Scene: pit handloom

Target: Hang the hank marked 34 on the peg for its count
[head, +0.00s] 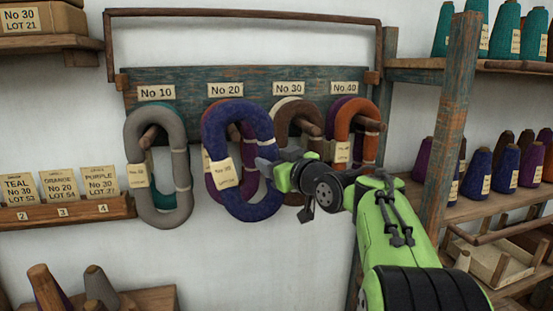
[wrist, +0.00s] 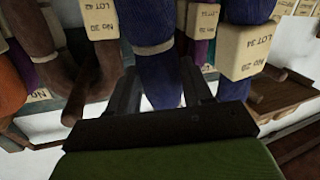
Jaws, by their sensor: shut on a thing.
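A dark blue hank (head: 262,125) hangs upright in front of the peg place labelled No 20 (head: 226,89). Its cream tag in the wrist view (wrist: 255,50) reads No 20, LOT 34. My gripper (head: 268,167) is shut on the right side strand of this hank; in the wrist view the fingers (wrist: 163,92) sit on either side of the blue strand. A purple hank (head: 211,183) hangs behind it at No 20. The No 20 peg is hidden, so I cannot tell whether the blue hank's loop is around it.
Grey and teal hanks hang at No 10 (head: 156,92), brown at No 30 (head: 289,88), orange and purple at No 40 (head: 344,87). The brown hank is close to my gripper. Shelves of cones (head: 480,205) stand at right; a card ledge (head: 65,213) is at left.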

